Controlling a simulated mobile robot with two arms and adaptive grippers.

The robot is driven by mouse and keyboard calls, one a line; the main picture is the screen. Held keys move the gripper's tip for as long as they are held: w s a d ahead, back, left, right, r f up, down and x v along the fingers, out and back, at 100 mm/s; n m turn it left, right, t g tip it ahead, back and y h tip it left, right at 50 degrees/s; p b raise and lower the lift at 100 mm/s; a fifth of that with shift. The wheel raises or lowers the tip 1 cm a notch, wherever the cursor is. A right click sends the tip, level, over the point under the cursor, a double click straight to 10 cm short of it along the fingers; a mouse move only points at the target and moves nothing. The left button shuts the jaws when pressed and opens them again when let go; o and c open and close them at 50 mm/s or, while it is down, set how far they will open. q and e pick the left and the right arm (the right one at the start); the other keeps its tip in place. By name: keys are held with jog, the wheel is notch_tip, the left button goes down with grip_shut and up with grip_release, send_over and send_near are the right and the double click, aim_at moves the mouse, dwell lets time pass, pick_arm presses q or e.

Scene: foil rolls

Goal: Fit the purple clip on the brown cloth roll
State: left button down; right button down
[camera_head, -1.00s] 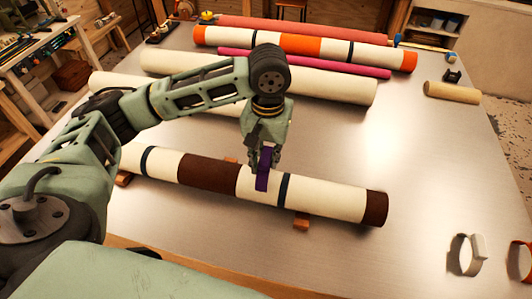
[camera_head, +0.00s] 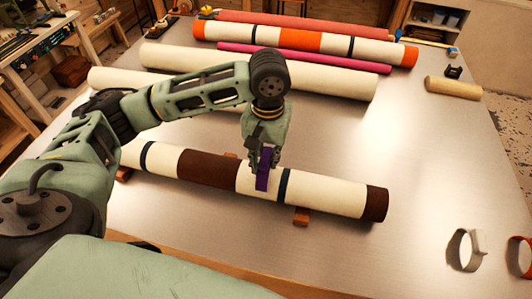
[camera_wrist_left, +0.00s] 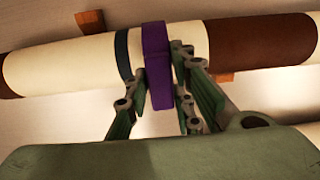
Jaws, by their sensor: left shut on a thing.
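The brown cloth roll (camera_head: 207,168) is cream with brown sections and dark blue bands, and it lies across the near part of the table on small wooden blocks. My left gripper (camera_head: 264,156) is above it, pointing down, with its fingers shut on the purple clip (camera_head: 263,182). The clip is at the cream section beside a blue band, between that band and the middle brown section. In the left wrist view the clip (camera_wrist_left: 157,65) stands upright across the roll (camera_wrist_left: 65,66). I cannot tell whether it is seated around the roll. My right gripper is not in view.
Cream rolls (camera_head: 330,88) and an orange-and-cream roll (camera_head: 375,52) lie further back. A short tan roll (camera_head: 453,88) lies at the right. The table between is clear.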

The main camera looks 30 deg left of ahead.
pick_arm(q)
jog(key=shift+f, duration=0.2)
dwell(0.3)
jog(key=shift+f, duration=0.1)
jog(key=shift+f, duration=1.1)
jog(key=shift+f, duration=0.15)
jog(key=shift+f, duration=0.35)
jog(key=shift+s+f, duration=0.15)
